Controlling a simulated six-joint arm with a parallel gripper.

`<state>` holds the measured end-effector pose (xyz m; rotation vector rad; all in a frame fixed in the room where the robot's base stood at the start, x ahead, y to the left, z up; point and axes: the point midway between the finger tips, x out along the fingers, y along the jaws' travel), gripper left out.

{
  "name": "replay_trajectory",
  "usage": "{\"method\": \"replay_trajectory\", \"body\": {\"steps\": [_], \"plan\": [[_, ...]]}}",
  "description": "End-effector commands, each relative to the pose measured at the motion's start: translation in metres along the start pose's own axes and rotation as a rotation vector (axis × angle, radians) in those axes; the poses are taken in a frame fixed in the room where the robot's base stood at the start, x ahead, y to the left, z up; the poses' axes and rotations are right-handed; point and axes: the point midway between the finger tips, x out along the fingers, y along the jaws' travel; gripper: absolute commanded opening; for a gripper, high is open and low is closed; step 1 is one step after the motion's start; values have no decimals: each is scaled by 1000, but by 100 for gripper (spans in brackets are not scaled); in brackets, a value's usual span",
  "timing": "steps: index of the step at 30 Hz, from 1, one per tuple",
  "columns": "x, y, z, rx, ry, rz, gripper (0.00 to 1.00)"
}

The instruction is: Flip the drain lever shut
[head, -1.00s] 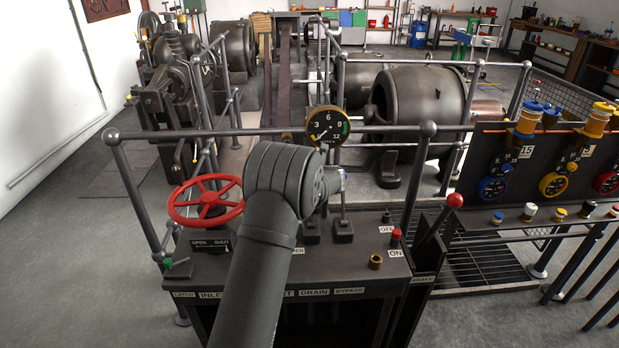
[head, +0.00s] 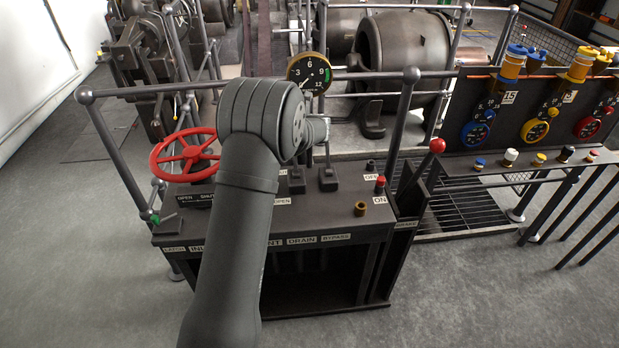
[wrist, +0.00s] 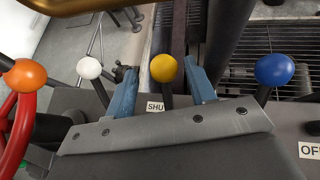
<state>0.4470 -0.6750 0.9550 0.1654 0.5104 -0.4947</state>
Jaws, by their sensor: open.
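My gripper (wrist: 163,76) shows in the wrist view with its two blue fingers apart. A lever with a yellow ball knob (wrist: 163,67) stands between the fingers, with visible gaps on both sides. By the order of the front labels, it appears to be the drain lever. A label reading "SHU" (wrist: 155,106), partly covered, lies beside its stem. In the head view my arm hides the gripper and the lever knobs. The DRAIN label (head: 302,240) shows on the console's front edge, and a dark lever base (head: 297,181) stands behind it.
Neighbouring levers have white (wrist: 89,68), orange (wrist: 25,75) and blue (wrist: 274,70) knobs. A red handwheel (head: 185,155) is at the console's left. A gauge (head: 308,73) and railing stand behind. A red-knobbed lever (head: 437,146) rises at the right.

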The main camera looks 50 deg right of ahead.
Motion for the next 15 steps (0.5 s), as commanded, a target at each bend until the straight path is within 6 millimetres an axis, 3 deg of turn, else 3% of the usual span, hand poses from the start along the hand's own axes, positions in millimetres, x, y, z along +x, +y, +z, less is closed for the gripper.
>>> {"method": "replay_trajectory", "body": {"steps": [12,15], "plan": [[-76,23,-28,2,1,1,50],[-78,24,-32,-5,-31,-1,50]]}}
